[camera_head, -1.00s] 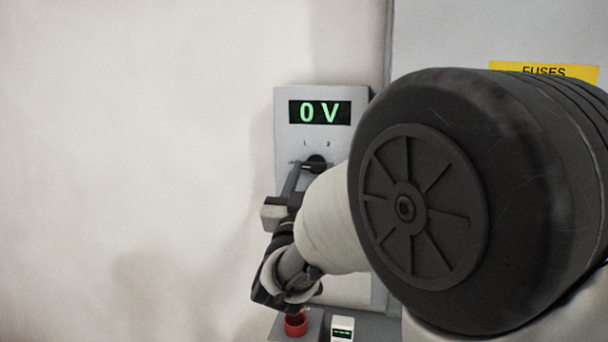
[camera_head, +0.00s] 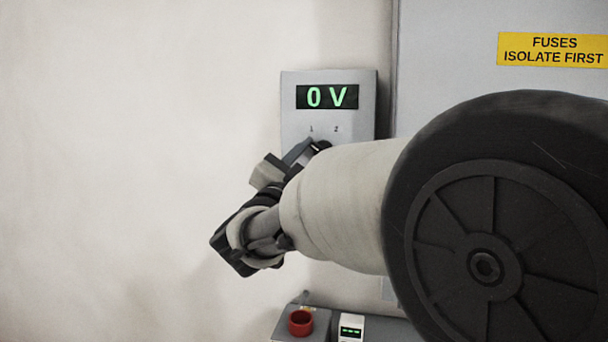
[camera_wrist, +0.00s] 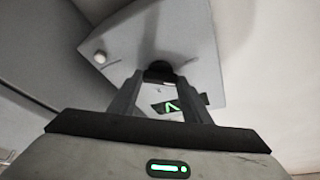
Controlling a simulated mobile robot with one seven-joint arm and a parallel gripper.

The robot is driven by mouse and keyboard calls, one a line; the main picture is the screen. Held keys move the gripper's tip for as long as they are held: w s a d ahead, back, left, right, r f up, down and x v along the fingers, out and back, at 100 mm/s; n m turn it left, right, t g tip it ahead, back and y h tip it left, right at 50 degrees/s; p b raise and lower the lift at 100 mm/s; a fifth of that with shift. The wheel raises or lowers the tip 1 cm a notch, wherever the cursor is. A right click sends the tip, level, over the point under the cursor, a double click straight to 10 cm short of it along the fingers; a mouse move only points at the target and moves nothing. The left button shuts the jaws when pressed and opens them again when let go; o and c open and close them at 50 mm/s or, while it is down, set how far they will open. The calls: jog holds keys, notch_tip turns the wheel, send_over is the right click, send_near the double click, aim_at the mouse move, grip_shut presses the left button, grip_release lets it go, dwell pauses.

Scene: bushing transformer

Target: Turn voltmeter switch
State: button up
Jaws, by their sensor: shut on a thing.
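The voltmeter is a grey wall box (camera_head: 357,119) with a green display (camera_head: 327,97) reading "0 V" and the marks 1 and 2 below it. Its black rotary switch (camera_head: 321,146) is mostly hidden by my arm and gripper in the head view. In the wrist view the dark switch knob (camera_wrist: 158,70) is between my fingertips, and part of the green display (camera_wrist: 170,107) shows between the fingers. My gripper (camera_head: 306,151) is shut on the switch from the lower left. The knob's exact pointing direction is hard to tell.
My arm fills the lower right of the head view. Behind it is a grey cabinet with a yellow "FUSES ISOLATE FIRST" label (camera_head: 553,50). Below are a red button (camera_head: 301,322) and a small white device (camera_head: 351,327) with a green display. The wall at left is bare.

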jog(key=m+g, duration=0.1)
jog(key=m, duration=0.3)
jog(key=m+g+b, duration=0.1)
jog(key=m+g, duration=0.1)
jog(key=m, duration=0.2)
jog(key=r+m+g, duration=0.1)
jog(key=m, duration=0.3)
jog(key=shift+w+a+m+g+b, duration=0.1)
jog(key=shift+a+m+g+b, duration=0.1)
jog(key=shift+m+g+b, duration=0.15)
jog(key=shift+s+d+r+m+g+y+p, duration=0.15)
jog(key=shift+m+y+p, duration=0.35)
jog(key=shift+m+y, duration=1.2)
jog(key=shift+d+r+m+g+y+p, duration=0.15)
jog(key=shift+m+y+p, duration=0.4)
jog(key=shift+m, duration=2.25)
jog(key=shift+s+d+r+m+g+y+p, duration=0.15)
jog(key=shift+m+g+y+p, duration=0.2)
jog(key=shift+m+y, duration=1.4)
jog(key=shift+w+f+m+h, duration=0.15)
jog(key=shift+m+h, duration=0.35)
jog(key=shift+m, duration=0.1)
jog(key=o, duration=1)
jog(key=shift+o, duration=0.2)
